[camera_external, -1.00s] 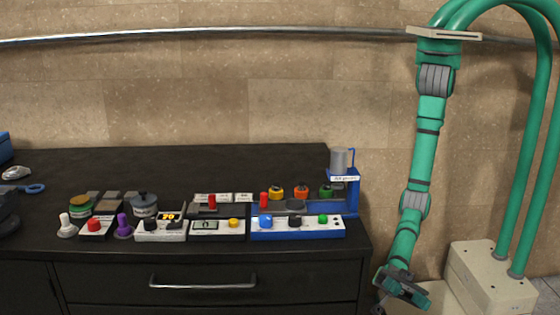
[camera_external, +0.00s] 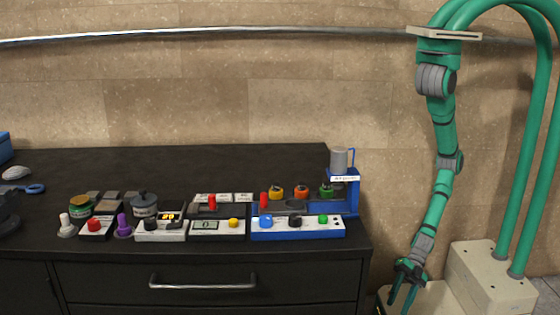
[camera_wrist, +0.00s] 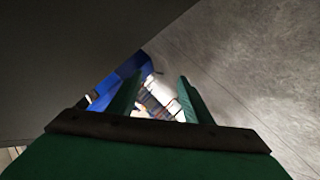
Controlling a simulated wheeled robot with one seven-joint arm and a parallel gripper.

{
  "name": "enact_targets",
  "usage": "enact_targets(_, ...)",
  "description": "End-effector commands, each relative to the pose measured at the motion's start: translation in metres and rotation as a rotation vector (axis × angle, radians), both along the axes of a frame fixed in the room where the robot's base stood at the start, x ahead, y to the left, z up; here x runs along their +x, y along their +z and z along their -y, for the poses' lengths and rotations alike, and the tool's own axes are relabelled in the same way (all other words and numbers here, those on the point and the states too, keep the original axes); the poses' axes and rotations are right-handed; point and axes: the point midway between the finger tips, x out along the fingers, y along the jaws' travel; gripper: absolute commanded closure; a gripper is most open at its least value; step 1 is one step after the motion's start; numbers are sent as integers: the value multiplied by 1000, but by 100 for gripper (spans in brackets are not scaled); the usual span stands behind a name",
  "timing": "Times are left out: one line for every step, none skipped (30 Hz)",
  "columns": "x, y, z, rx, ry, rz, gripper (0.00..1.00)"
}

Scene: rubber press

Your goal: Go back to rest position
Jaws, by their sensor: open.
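My gripper (camera_external: 402,298) hangs at the right of the dark cabinet, in front of my base, with its fingers pointing down. It is below the level of the counter top and clear of the counter. In the wrist view its two green fingers (camera_wrist: 158,100) stand apart with nothing between them. My arm hangs down from its mount with a slight bend at the elbow.
The dark counter (camera_external: 250,165) carries a blue press station (camera_external: 352,200), white button boxes (camera_external: 218,230), and several small jars and knobs. A drawer handle (camera_external: 203,284) sticks out below. A rail (camera_external: 200,34) crosses the wall. Grey floor (camera_wrist: 240,70) fills the wrist view's right side.

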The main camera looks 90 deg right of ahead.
Motion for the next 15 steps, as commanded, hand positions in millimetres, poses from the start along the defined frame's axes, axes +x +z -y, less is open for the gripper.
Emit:
enact_targets(10, 18, 24, 40, -99, -31, 55)
enact_targets(16, 29, 37, 69, -154, -51, 55)
enact_targets(22, 45, 54, 107, -226, -74, 55)
enact_targets(26, 56, 67, 136, -279, -89, 55)
enact_targets(30, 68, 80, 166, -332, -103, 55)
enact_targets(34, 85, 97, 207, -401, -121, 55)
enact_targets(37, 97, 110, 238, -452, -132, 55)
enact_targets(39, 110, 122, 270, -503, -143, 55)
enact_targets(41, 127, 139, 313, -569, -154, 55)
enact_targets(42, 141, 152, 344, -618, -162, 55)
enact_targets(43, 154, 164, 378, -667, -168, 55)
enact_targets(44, 173, 179, 421, -729, -175, 55)
enact_targets(44, 187, 191, 455, -775, -179, 55)
enact_targets(43, 201, 203, 488, -820, -181, 55)
enact_targets(42, 220, 216, 534, -876, -183, 55)
